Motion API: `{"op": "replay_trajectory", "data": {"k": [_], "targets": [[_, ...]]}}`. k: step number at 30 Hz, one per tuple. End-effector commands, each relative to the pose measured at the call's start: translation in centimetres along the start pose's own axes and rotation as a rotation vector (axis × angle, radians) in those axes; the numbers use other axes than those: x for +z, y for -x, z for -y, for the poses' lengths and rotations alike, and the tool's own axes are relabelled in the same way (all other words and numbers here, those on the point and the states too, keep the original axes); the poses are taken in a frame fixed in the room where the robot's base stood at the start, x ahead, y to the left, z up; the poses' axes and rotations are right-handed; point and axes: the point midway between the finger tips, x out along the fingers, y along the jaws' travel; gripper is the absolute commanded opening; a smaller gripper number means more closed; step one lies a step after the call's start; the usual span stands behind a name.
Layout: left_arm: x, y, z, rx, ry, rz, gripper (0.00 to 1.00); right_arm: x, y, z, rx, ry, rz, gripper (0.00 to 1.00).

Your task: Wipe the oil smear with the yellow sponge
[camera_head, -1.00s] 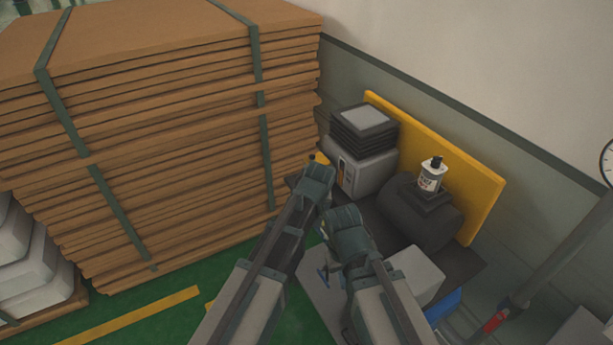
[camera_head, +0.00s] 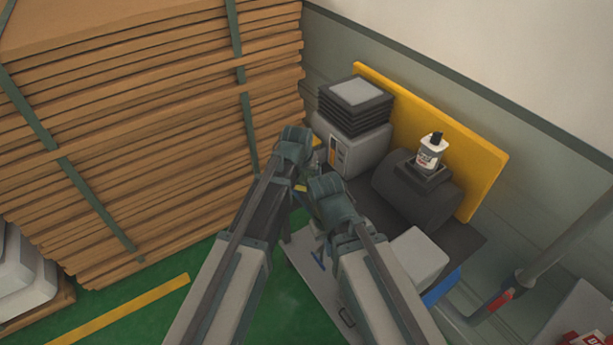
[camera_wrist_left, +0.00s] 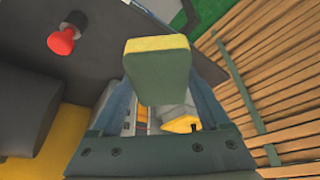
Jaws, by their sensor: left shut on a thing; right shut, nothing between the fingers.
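The sponge (camera_wrist_left: 157,75) has a yellow layer and a dark green layer. In the left wrist view it is clamped between the fingers of my left gripper (camera_wrist_left: 163,88). In the head view my left arm ends over the near left end of a dark bench top (camera_head: 455,238), and its fingers are mostly hidden. A small yellow patch shows between the two arms; I cannot tell whether it is the sponge. My right gripper (camera_head: 316,222) is shut and empty, pointing down close beside the left one. I cannot make out the oil smear in either view.
A grey machine with black trays (camera_head: 353,110) stands behind the grippers. A dark cylinder (camera_head: 408,195) bears a white bottle (camera_head: 431,153), before a yellow board (camera_head: 408,120). A red knob (camera_wrist_left: 62,42) shows in the wrist view. Strapped brown boards (camera_head: 150,130) rise on the left.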

Motion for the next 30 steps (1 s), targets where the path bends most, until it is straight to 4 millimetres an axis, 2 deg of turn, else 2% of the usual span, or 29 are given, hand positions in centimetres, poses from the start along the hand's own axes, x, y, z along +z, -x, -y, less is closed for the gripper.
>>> {"op": "replay_trajectory", "data": {"k": [11,30], "targets": [[0.1,-0.7,-0.1,0.01,-0.028,-0.003,0.35,0.0,-0.7,0.1,0.0,0.0,0.0,0.0],[2.1,-5.7,-0.1,0.01,-0.026,-0.002,0.35,-0.4,-6.0,0.6,0.0,0.0,0.0,0.0]]}}
